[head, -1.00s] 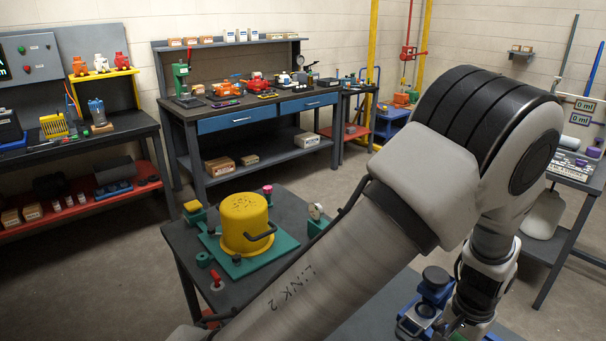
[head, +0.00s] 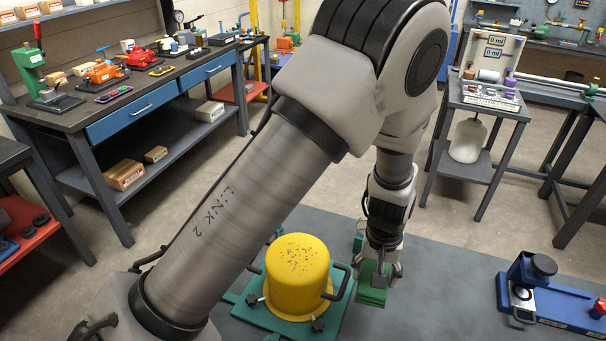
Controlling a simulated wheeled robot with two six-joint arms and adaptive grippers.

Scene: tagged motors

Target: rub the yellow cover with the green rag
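The yellow cover (head: 298,278) is an upright cylinder with a flanged base, dark side handles and dark specks scattered over its top. It sits on a green base plate (head: 336,322) on the grey table, low in the middle of the head view. My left gripper (head: 380,272) points down just right of the cover, apart from it in the picture. Its fingers are closed around the green rag (head: 372,294), a folded block that hangs below them. My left arm hides the area left of the cover. My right gripper is not in view.
A blue fixture with a dark knob (head: 541,266) stands on the table at the right. A workbench (head: 75,118) and a small cart (head: 480,100) stand behind.

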